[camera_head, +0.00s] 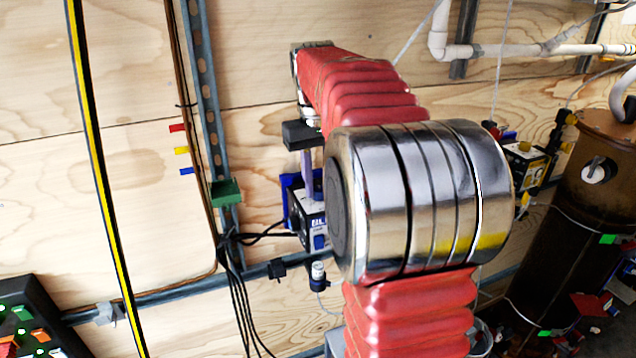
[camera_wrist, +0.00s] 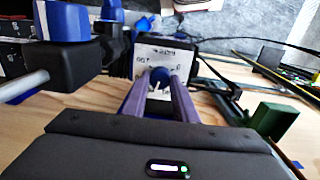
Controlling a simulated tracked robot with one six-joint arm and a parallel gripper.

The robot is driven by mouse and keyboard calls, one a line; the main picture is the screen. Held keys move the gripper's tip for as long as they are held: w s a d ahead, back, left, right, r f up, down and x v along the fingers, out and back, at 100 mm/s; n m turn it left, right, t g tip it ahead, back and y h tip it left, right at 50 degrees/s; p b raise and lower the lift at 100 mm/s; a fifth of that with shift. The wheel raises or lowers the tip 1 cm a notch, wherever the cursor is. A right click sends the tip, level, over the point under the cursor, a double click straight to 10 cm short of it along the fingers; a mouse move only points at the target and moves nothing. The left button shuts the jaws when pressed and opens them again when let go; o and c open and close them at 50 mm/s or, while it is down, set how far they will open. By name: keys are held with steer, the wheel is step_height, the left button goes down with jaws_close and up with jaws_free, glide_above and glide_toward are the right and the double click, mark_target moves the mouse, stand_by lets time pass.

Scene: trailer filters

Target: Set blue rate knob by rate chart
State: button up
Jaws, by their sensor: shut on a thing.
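The blue rate knob (camera_wrist: 160,74) shows in the wrist view, on the pale marked face (camera_wrist: 151,58) of a small dark box. My gripper (camera_wrist: 161,84) has its two purple fingers on either side of the knob, shut on it. A small pale mark shows low on the knob; its exact setting is too small to read. In the head view my gripper (camera_head: 307,185) reaches down to the dark box (camera_head: 311,208), which has a white label and a blue switch on its side. The knob is hidden there. I cannot make out the rate chart with certainty.
A green block (camera_head: 226,193) sits on the grey metal strut (camera_head: 205,100) left of the box. Black cables (camera_head: 240,285) hang below it. A second box with yellow parts (camera_head: 527,155) and a brown cylinder (camera_head: 597,165) stand to the right.

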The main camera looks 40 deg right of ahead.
mark_target(316, 189)
steer(key=o, duration=1)
steer(key=shift+o, duration=0.2)
steer(key=shift+r, duration=0.15)
step_height(316, 189, up, 13)
steer(key=shift+w+a+r, duration=0.15)
steer(key=shift+a+r, duration=0.05)
steer(key=shift+a, duration=0.1)
